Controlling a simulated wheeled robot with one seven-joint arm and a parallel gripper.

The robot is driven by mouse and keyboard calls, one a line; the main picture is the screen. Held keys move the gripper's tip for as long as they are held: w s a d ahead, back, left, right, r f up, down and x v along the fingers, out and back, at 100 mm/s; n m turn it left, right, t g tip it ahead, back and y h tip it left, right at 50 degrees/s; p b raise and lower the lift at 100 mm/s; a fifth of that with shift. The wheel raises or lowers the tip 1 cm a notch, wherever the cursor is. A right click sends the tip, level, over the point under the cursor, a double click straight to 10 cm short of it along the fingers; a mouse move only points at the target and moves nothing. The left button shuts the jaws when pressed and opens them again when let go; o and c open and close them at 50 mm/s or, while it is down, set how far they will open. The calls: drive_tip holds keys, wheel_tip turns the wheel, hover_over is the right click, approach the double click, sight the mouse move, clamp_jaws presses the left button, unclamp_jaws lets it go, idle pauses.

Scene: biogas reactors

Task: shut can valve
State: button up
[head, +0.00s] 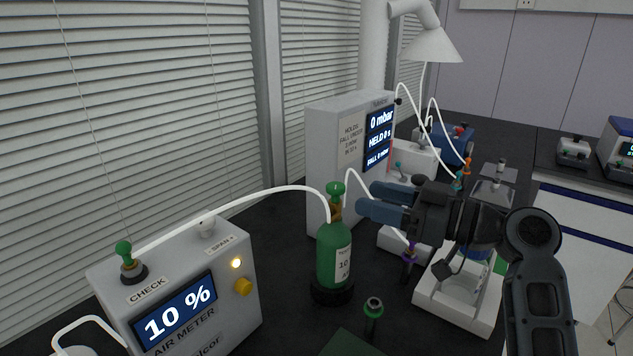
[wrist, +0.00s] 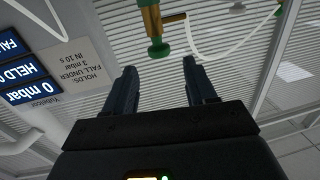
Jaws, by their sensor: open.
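The green can (head: 334,255) stands upright in a dark round base on the black bench. Its valve (head: 336,203) is on top, with a brass body and a green knob; a white tube reaches it. In the wrist view the brass-and-green valve (wrist: 154,32) shows just beyond my fingertips, roughly centred between them. My gripper (head: 362,201) is open and empty, pointing left with its fingers just right of the valve in the head view. I cannot tell whether the valve is open or shut.
A grey tester (head: 338,120) behind the can reads 0 mbar, held 0 s. An air meter (head: 190,290) at left reads 10 %. White tubes arch over the bench, and a white stand (head: 455,300) is under my arm.

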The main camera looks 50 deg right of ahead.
sight(344, 188)
drive_tip(key=w, duration=0.2)
drive_tip(key=w+p, duration=0.1)
drive_tip(key=w, duration=0.2)
drive_tip(key=w+a+p, duration=0.1)
drive_tip(key=w, duration=0.2)
drive_tip(key=shift+a+r, duration=0.1)
drive_tip(key=shift+r, duration=0.1)
drive_tip(key=c, duration=0.9)
drive_tip(key=shift+c, duration=0.3)
